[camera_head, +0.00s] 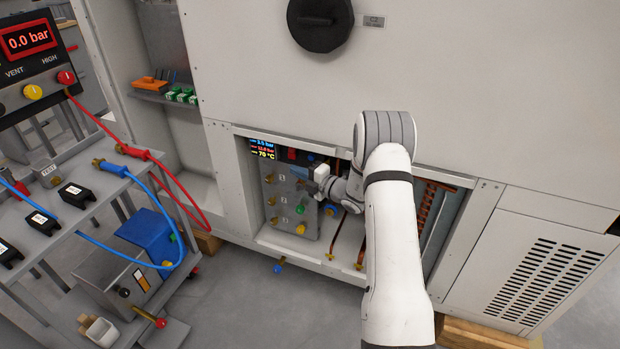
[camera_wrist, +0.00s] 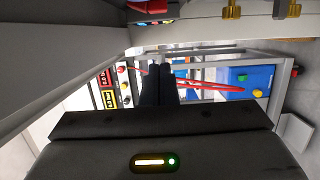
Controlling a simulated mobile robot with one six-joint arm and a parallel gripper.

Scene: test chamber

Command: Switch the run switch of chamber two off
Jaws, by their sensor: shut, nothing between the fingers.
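A grey control panel (camera_head: 274,222) stands inside the open lower bay of the large white cabinet in the head view. A small display (camera_head: 263,149) above shows coloured readings, the lowest 70 °C. My gripper (camera_head: 306,187) is in front of the panel's upper right part; contact cannot be told. In the wrist view its dark fingers (camera_wrist: 156,85) are together and empty.
Pipes and blue-handled valves are to the right of the panel, inside the bay frame (camera_head: 330,262). A cart (camera_head: 85,215) with red and blue hoses and a pressure display (camera_head: 30,39) stands at the left. The floor (camera_head: 240,310) before the bay is mostly clear.

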